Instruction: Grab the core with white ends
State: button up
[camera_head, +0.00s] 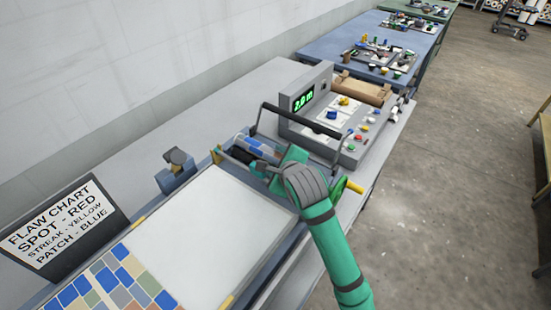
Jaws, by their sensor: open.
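My gripper (262,163) is at the end of my green arm, beside the dark roller with blue and grey patches (252,146) at the far end of the press bed. It is open; its fingertips are small and partly hidden by my wrist. I cannot pick out a core with white ends for certain. Some small pale-ended pieces (399,107) lie at the right of the console, well apart from my gripper, too small to identify. A brown roll (361,88) lies behind the console.
A grey console (322,120) with a green "2.0 m" display and several coloured knobs stands beyond my gripper. A black bar frame (300,118) rises close by. A flaw chart (62,228) stands at left. Floor at right is open.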

jog(key=c, duration=0.8)
jog(key=shift+r, duration=0.15)
